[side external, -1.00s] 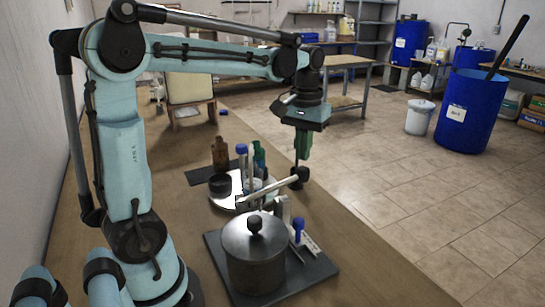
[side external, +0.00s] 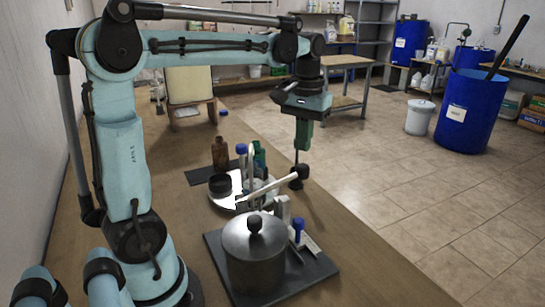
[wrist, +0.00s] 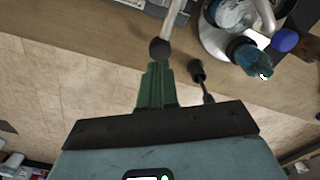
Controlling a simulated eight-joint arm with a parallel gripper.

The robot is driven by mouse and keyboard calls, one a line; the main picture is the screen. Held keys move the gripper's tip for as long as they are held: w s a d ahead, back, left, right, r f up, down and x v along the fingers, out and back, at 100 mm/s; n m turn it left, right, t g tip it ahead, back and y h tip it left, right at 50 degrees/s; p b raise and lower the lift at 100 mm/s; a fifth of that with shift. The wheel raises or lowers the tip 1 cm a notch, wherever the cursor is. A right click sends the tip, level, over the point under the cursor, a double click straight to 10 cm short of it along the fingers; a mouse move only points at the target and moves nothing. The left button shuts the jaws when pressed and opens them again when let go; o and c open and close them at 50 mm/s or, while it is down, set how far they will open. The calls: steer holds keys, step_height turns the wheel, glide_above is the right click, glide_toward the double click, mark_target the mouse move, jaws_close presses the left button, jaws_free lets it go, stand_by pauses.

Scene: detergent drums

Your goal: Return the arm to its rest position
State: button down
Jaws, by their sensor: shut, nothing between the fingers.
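My gripper (side external: 303,149) hangs at the end of my raised arm, above the far end of a pale lever (side external: 270,190) with a black ball knob (side external: 299,172). Its green fingers are shut, with nothing held between them. In the wrist view the shut fingers (wrist: 156,66) point towards the ball knob (wrist: 160,49), which shows just past their tips. Whether they touch it I cannot tell from that view, but the side view shows a gap. A thin dark rod with a black end (wrist: 197,70) shows beside the fingers.
A lidded steel pot (side external: 253,254) stands on a dark board (side external: 315,277) near the bench front. A round tray (side external: 218,203) behind holds bottles and a dark dish. A brown bottle (side external: 220,153) stands farther back. A blue drum (side external: 467,111) stands on the floor at right.

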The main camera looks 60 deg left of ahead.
steer(key=shift+r, duration=0.8)
steer(key=shift+d, duration=0.1)
steer(key=shift+s+d+f, duration=0.1)
steer(key=shift+s+d, duration=0.1)
steer(key=shift+d, duration=0.05)
steer(key=s+d+f+m+t, duration=0.6)
steer(key=s+d+f+t, duration=0.1)
steer(key=d+f, duration=0.1)
steer(key=shift+s+d, duration=0.15)
steer(key=shift+d, duration=0.5)
